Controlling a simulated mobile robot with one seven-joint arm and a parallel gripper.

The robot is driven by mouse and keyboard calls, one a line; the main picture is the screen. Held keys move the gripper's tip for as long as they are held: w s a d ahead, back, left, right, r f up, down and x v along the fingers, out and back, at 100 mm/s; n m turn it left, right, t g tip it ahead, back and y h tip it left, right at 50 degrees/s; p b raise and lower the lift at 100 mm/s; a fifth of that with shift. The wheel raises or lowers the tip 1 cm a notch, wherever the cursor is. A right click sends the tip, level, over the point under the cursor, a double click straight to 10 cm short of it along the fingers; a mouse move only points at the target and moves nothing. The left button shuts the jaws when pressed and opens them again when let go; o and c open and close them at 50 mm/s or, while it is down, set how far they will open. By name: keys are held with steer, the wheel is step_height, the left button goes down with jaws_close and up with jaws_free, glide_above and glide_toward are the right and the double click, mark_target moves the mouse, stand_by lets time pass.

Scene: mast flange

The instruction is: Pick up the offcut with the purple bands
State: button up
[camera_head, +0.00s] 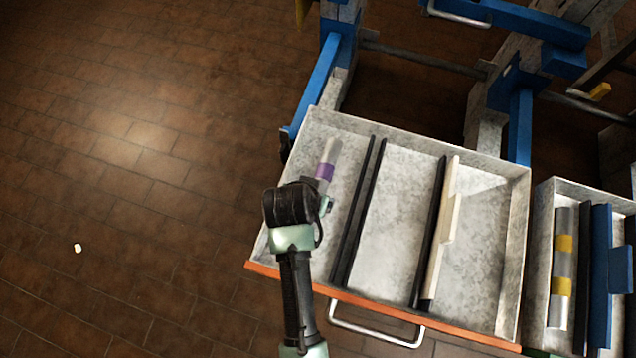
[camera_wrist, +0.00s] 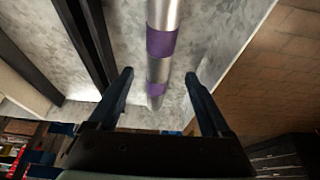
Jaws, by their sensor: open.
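The offcut with the purple bands is a silvery metal tube (camera_head: 331,152). It lies in the left compartment of the open drawer (camera_head: 402,215). In the head view one purple band shows, and my arm hides the tube's near part. In the wrist view the tube (camera_wrist: 164,16) shows two purple bands and runs between my fingers. My gripper (camera_wrist: 158,92) is open, with one finger on each side of the tube's line and no visible contact. In the head view my arm hides the fingers. I cannot tell the height of the fingers above the tube.
Black dividers (camera_head: 361,205) split the drawer, and a pale strip (camera_head: 444,230) stands along the right one. A second drawer at right holds a tube with yellow bands (camera_head: 563,262) and a blue piece (camera_head: 600,270). Blue-and-grey framework (camera_head: 518,110) stands behind. The tiled floor at left is mostly clear.

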mark_target(326, 168)
steer(key=shift+w+b+x, duration=0.15)
steer(key=shift+b+x, duration=0.75)
steer(key=shift+x, duration=0.6)
steer(key=shift+w+b+x, duration=0.15)
steer(key=shift+b+x, duration=0.75)
steer(key=shift+x, duration=0.55)
steer(key=shift+d+r, duration=0.2)
jaws_close()
